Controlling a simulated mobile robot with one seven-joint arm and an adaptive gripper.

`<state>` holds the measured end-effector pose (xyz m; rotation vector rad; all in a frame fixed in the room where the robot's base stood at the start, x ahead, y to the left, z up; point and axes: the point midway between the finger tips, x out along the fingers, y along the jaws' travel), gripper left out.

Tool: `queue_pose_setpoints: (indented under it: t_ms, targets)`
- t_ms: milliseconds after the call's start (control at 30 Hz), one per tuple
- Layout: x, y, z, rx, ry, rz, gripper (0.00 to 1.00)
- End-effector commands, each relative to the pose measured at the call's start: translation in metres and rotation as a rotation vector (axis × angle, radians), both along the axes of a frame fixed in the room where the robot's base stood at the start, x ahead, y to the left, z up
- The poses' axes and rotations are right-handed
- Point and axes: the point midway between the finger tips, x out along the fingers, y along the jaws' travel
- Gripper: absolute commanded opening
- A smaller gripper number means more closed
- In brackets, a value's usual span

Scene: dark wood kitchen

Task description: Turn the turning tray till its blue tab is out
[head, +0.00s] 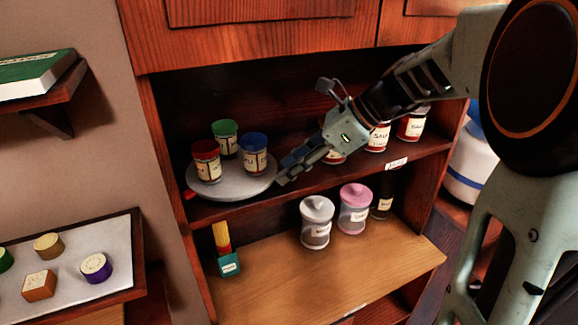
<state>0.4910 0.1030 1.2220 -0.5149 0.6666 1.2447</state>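The turning tray (234,190) is a grey round disc on the upper shelf, at its left. Three jars stand on it: one with a red lid (206,160), one with a green lid (225,138) and one with a blue lid (254,153). A small red tab (190,194) shows at the tray's left rim. I see no blue tab. My gripper (282,176) is at the tray's right rim, fingertips pointing down and left. I cannot tell whether they touch the rim or how far apart the fingers are. No object shows in them.
Jars with red labels (378,137) stand on the shelf right of my gripper, partly behind it. The cabinet's left side wall (172,175) is close to the tray.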

Motion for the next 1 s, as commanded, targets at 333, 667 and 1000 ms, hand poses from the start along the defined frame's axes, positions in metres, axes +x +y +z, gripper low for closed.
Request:
queue_pose_setpoints:
  t_ms: [333,667,1000]
  targets:
    - [0.001,0.0043,-0.0049,0.0,0.0,0.0,0.33]
    - [0.001,0.0039,-0.0047,0.0,0.0,0.0,0.01]
    - [0.0012,0.0038,-0.0045,0.0,-0.001,-0.001,0.0]
